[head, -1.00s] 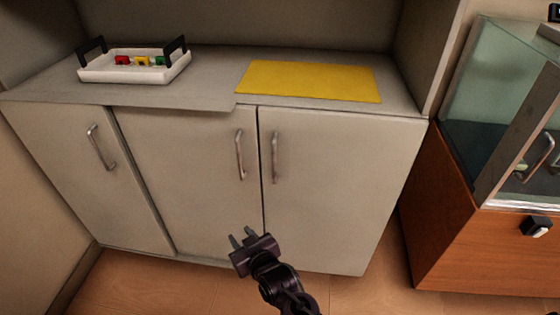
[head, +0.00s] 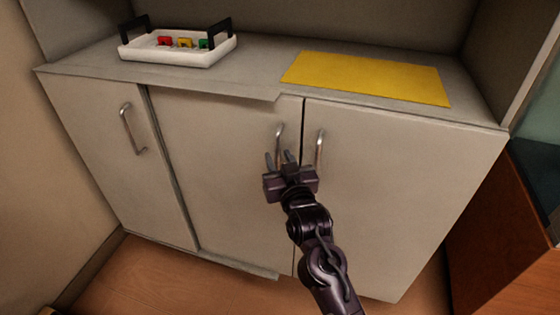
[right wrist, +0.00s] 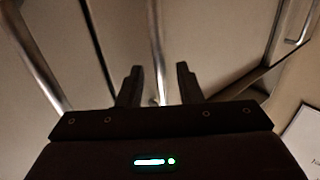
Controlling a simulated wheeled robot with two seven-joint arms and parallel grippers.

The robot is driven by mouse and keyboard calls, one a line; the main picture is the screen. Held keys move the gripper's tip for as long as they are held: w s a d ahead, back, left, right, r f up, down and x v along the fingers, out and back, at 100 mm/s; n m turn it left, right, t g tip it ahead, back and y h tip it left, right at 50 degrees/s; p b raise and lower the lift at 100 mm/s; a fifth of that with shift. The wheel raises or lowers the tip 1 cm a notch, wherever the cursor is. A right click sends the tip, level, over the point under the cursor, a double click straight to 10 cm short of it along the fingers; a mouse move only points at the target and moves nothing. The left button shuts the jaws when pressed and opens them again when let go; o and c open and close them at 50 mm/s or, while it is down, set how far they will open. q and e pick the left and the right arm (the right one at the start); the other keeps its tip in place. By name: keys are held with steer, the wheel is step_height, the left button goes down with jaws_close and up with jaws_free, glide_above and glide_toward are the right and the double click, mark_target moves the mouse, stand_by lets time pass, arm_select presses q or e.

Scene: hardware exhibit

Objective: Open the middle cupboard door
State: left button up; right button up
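The middle cupboard door (head: 215,160) is pale grey and looks shut. Its upright metal bar handle (head: 279,135) is near its right edge. My right gripper (head: 279,158) is at the lower part of this handle, with its two fingers apart. In the right wrist view, the open fingers (right wrist: 159,70) point at the door, and the bar handle (right wrist: 156,40) shows in the gap between them. I cannot tell whether they touch it. My left gripper is in neither view.
The right door (head: 400,190) has a handle (head: 320,150) close beside my right gripper. The left door (head: 110,150) has its own handle (head: 131,130). On the counter are a white tray (head: 175,58) with coloured pieces and a yellow mat (head: 365,78). A wooden cabinet (head: 500,240) stands at right.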

steer(key=shift+w, duration=0.1)
jaws_close()
stand_by(0.4)
